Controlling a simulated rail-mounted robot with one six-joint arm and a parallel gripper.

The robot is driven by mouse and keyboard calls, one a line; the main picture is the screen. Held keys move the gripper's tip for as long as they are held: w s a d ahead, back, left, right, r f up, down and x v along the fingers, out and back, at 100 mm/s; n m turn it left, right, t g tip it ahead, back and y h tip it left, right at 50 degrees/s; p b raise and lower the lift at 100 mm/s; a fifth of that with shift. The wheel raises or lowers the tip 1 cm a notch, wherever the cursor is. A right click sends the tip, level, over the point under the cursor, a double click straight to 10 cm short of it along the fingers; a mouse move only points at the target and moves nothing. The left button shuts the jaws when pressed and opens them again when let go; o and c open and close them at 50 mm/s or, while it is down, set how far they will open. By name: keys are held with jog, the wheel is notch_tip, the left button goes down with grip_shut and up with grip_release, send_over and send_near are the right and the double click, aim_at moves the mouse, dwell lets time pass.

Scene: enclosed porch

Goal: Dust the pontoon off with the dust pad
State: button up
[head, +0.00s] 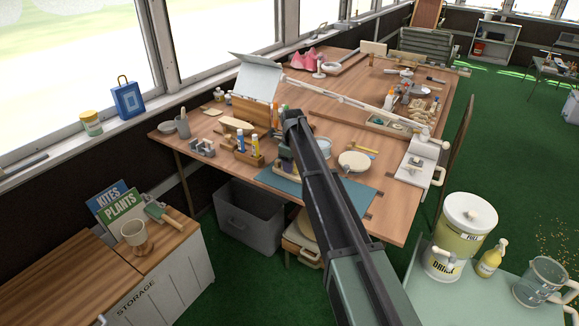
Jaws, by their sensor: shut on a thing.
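My gripper (285,152) is over the blue-green mat (340,197) at the near edge of the large wooden workbench, partly hidden by my dark arm. It is shut on a small pale and dark thing at the mat's left end, apparently the dust pad (285,169). Its outline is too small and covered to read clearly, and I cannot tell whether it touches anything below. No thing is clearly recognisable as the pontoon. A tan, elongated piece (233,122) lies on the bench left of my gripper and could be it. Part of the mat is hidden behind my arm.
A round pale dish (354,161) stands right. A grey bin (250,218) sits below. The mat's right part is clear.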

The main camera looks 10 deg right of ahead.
jog(key=shift+s+a, duration=0.8)
jog(key=shift+s, duration=0.15)
jog(key=shift+w+d, duration=0.8)
jog(key=shift+w, duration=0.15)
jog(key=shift+r, duration=0.1)
notch_tip(320, 180, up, 6)
jog(key=p, duration=0.6)
notch_tip(320, 180, up, 3)
jog(key=p, duration=0.3)
dwell(0.6)
